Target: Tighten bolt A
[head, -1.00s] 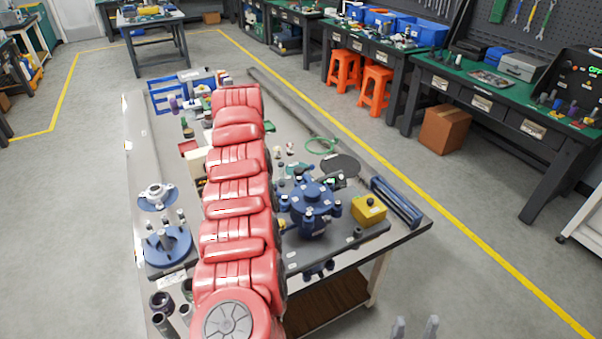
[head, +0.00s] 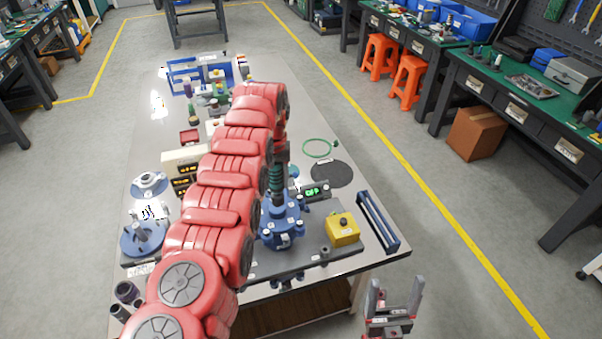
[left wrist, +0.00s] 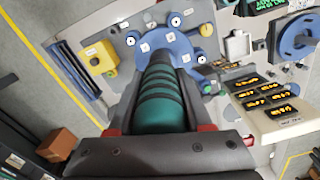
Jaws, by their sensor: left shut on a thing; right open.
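My left gripper (head: 280,152) points down and is shut on a green ribbed tool (head: 276,180); the tool also shows between the jaws in the left wrist view (left wrist: 164,104). The tool's dark lower end is over the blue round flange fixture (head: 284,236), near its middle; I cannot tell whether it touches. In the left wrist view the fixture (left wrist: 145,42) shows several bolts with white labels around its rim. The labels are too small to read, so I cannot tell which is bolt A. My right gripper (head: 394,302) is open and empty, off the table's front right.
A yellow button box (head: 342,229) and a blue rail frame (head: 377,222) are right of the fixture. A black disc (head: 332,174) and green ring (head: 320,148) lie behind. A beige display box (head: 184,160) and a blue flange (head: 144,238) stand left.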

